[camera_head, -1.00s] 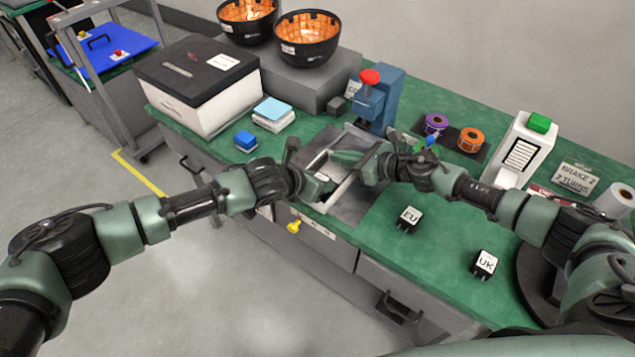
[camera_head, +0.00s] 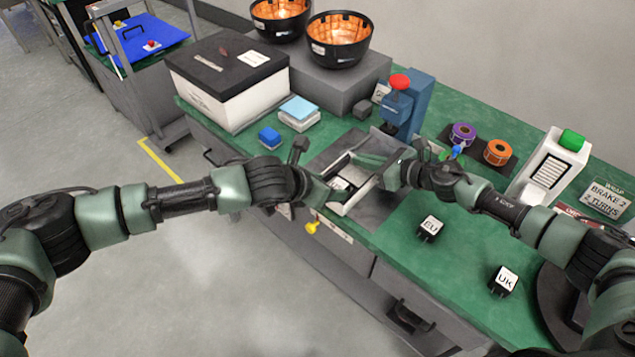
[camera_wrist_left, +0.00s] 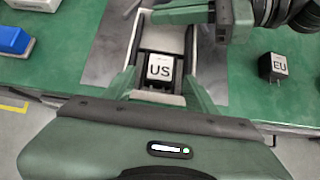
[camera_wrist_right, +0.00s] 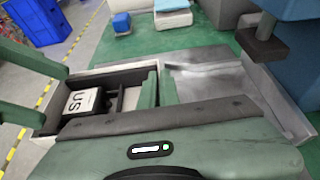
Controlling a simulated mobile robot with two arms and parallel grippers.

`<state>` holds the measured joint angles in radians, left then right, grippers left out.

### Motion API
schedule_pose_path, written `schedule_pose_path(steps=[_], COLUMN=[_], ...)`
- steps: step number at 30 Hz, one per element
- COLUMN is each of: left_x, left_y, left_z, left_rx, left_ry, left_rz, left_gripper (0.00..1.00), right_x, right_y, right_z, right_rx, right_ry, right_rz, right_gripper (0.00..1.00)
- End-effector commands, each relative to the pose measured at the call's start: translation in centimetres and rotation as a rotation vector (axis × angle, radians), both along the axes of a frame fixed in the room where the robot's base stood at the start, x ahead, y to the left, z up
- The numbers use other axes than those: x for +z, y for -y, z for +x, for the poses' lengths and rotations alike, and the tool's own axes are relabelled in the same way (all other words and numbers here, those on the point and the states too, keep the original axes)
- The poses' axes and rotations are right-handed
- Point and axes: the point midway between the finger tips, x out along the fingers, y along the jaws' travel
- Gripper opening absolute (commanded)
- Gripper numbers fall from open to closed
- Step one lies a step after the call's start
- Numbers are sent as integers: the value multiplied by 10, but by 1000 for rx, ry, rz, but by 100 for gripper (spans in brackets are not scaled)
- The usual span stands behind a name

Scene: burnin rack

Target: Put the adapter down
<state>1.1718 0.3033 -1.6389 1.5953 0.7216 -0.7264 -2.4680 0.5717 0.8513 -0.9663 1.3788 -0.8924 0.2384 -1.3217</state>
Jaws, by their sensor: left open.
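The US adapter (camera_wrist_left: 160,68), a black block with a white top face, sits in a dark compartment of the white-walled tray (camera_wrist_left: 136,40). It also shows in the right wrist view (camera_wrist_right: 82,102). My left gripper (camera_head: 335,192) is open at the tray's near end. In the left wrist view its fingers (camera_wrist_left: 161,88) are spread on either side of the adapter, with gaps showing. My right gripper (camera_head: 382,170) is at the tray's right side. In the right wrist view its fingers (camera_wrist_right: 159,88) are close together on the tray's side wall.
The EU adapter (camera_head: 430,228) and UK adapter (camera_head: 503,281) stand on the green bench to the right. A blue press with a red knob (camera_head: 400,82) rises behind the tray. A blue block (camera_head: 269,137) and a black-lidded box (camera_head: 228,65) are to the left.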

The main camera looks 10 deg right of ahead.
Motion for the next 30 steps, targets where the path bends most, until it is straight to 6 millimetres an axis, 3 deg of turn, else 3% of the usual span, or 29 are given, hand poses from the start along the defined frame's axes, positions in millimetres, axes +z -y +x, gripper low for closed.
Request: schedule_pose_path(steps=[3,9,24,27,30], left_x=[20,40,46,46,46], left_y=[-13,-27,-30,-30,-30], left_z=[-10,-22,-25,-25,-25], left_rx=[-1,-3,-4,-4,-4], left_ry=[4,4,5,5,5], left_rz=[-2,-6,-6,-6,-6], left_gripper=[62,62,62,62,62], right_x=[0,-1,-1,-1,-1], right_y=[3,2,2,2,2], right_z=[1,0,-1,-1,0], right_rx=[-5,-4,-2,-2,-2], right_ry=[0,-1,-3,-3,-3], right_rz=[-4,-3,-2,-2,-2], right_gripper=[0,0,0,28,28])
